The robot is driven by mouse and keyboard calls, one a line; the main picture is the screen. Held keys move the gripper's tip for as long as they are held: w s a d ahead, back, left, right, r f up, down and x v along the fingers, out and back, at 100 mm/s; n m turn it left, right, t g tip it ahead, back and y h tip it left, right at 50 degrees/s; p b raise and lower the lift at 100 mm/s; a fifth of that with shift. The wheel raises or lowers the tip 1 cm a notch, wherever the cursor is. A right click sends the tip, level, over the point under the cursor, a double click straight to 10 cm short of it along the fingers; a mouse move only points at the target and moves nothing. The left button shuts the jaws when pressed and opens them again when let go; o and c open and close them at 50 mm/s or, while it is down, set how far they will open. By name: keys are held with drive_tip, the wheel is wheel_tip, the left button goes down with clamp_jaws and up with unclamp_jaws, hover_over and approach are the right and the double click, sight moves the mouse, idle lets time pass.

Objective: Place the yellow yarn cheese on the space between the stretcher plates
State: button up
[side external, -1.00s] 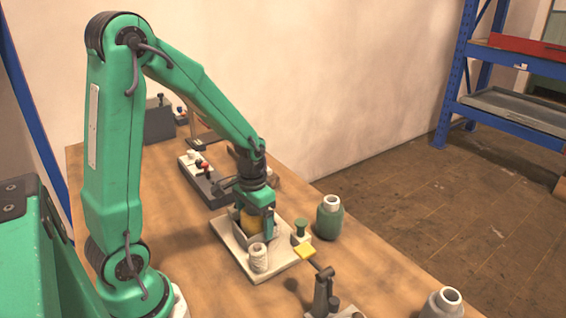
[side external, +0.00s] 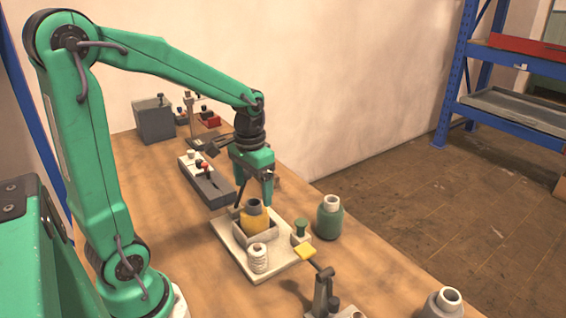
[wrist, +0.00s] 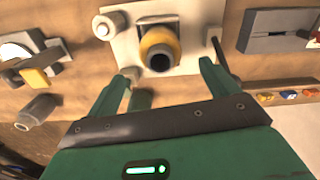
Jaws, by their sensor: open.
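The yellow yarn cheese (side external: 256,222), with a grey tube core, stands upright between light grey upright plates (side external: 243,234) on a pale board (side external: 233,248). I take these walls to be the stretcher plates. The wrist view shows the yarn cheese (wrist: 174,42) from above, with its dark tube opening towards me. My gripper (side external: 253,200) is above it, open and empty, its fingers apart from the yarn. In the wrist view, my gripper (wrist: 168,70) has a finger on each side of the line to the cheese. The yarn's lower part is hidden by the near plate.
A white spool (side external: 258,258) and a green spool (side external: 300,230) stand close beside the plates. A green bottle (side external: 329,218) stands to the right. A stand with a yellow pad (side external: 305,252) is in front. A grey block with knobs (side external: 210,186) lies behind.

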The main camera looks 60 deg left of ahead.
drive_tip(key=shift+r, duration=1.05)
drive_tip(key=s+d+r+m+t, duration=0.1)
drive_tip(key=s+d+r+t, duration=0.4)
drive_tip(key=s+d, duration=0.3)
drive_tip(key=shift+s+r+m+t, duration=0.3)
drive_tip(key=shift+r, duration=0.35)
